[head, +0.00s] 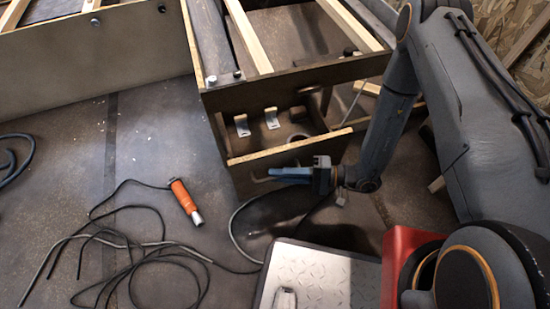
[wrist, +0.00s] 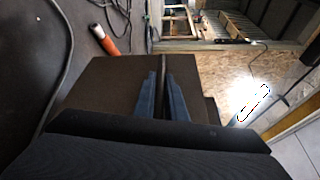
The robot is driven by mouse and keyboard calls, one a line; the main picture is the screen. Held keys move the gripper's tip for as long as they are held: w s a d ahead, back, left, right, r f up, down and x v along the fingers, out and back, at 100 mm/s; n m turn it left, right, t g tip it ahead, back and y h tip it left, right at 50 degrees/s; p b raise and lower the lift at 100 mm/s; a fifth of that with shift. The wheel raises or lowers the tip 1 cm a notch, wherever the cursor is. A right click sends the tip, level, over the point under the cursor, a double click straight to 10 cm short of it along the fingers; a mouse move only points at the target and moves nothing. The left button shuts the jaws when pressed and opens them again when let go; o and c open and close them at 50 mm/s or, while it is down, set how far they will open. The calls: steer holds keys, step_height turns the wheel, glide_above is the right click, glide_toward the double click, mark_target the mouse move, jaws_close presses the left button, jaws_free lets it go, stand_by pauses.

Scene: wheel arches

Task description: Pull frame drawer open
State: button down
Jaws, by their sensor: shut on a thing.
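The frame drawer has a dark brown front with a pale wood top edge (head: 290,147) and stands out from the dark frame (head: 300,77), partly open. Two small metal brackets (head: 271,118) show in the gap behind its front. My gripper (head: 272,173) has blue fingers at the drawer front, shut on its handle (head: 259,180), which is mostly hidden by the fingers. In the wrist view the brown drawer panel (wrist: 100,85) fills the middle, and the blue fingers (wrist: 162,78) lie either side of a thin dark bar.
An orange-handled tool (head: 183,196) and loose black cables (head: 150,255) lie on the floor to the left. A metal tread plate (head: 318,275) and a red part (head: 400,260) are at the bottom.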

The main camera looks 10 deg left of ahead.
steer(key=shift+s+d, duration=0.4)
steer(key=shift+s, duration=0.2)
steer(key=c, duration=1.8)
jaws_free()
steer(key=w+d+p, duration=0.1)
steer(key=d+p, duration=0.1)
steer(key=d, duration=0.5)
steer(key=shift+w+d+r, duration=0.15)
steer(key=shift+d+r, duration=0.15)
steer(key=shift+d, duration=0.05)
